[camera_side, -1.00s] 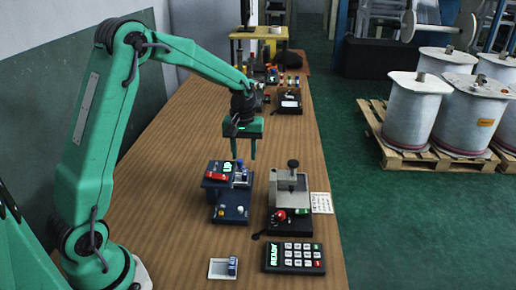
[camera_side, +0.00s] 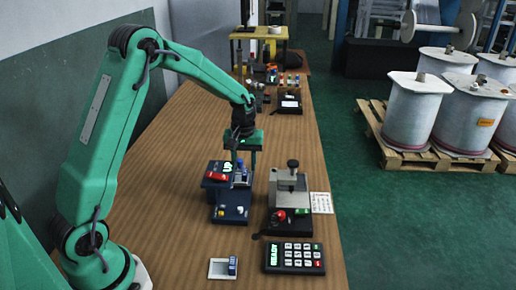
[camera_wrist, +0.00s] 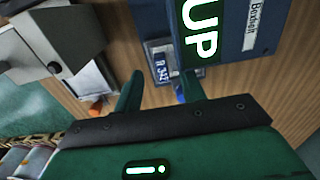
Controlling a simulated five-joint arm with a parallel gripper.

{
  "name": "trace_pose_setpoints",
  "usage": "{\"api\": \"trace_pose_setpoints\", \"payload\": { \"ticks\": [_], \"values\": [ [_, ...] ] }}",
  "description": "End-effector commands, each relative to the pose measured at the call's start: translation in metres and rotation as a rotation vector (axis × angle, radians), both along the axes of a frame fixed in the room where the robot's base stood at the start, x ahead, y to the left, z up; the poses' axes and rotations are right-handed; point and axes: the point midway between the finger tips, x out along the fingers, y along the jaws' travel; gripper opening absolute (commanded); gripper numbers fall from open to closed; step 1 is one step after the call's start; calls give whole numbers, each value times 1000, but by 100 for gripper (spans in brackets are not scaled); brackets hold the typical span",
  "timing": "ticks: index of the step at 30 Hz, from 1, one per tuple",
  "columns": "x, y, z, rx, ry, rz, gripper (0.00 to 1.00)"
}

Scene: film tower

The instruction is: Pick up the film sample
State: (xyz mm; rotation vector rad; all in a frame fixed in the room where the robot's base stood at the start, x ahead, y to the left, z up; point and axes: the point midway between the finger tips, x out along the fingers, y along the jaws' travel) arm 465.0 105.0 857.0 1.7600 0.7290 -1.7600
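My gripper (camera_side: 244,161) points down over the rear of the dark blue instrument (camera_side: 230,198). Its two green fingers are apart, also in the wrist view (camera_wrist: 162,88). A small dark blue piece marked with white characters (camera_wrist: 162,68) lies on a grey plate beyond the fingertips. It may be the film sample. A blue part (camera_wrist: 181,92) shows beside the right finger, partly hidden by it. The instrument's display reads "UP" (camera_wrist: 198,30).
A grey press-like device (camera_side: 290,187) with a black knob stands to the right of the instrument. A keypad (camera_side: 294,257) showing "READY" lies at the front. A paper note (camera_side: 321,203) lies right of the device. The wooden table is clear on the left.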

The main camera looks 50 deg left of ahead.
Motion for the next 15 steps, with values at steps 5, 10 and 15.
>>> {"api": "trace_pose_setpoints", "payload": {
  "ticks": [5, 10, 15],
  "values": [
    [0, 1, -22, -1, 4, 0, 40],
    [0, 1, -36, -1, 2, 0, 40],
    [1, 1, -38, 0, 0, 0, 40]
  ]
}}
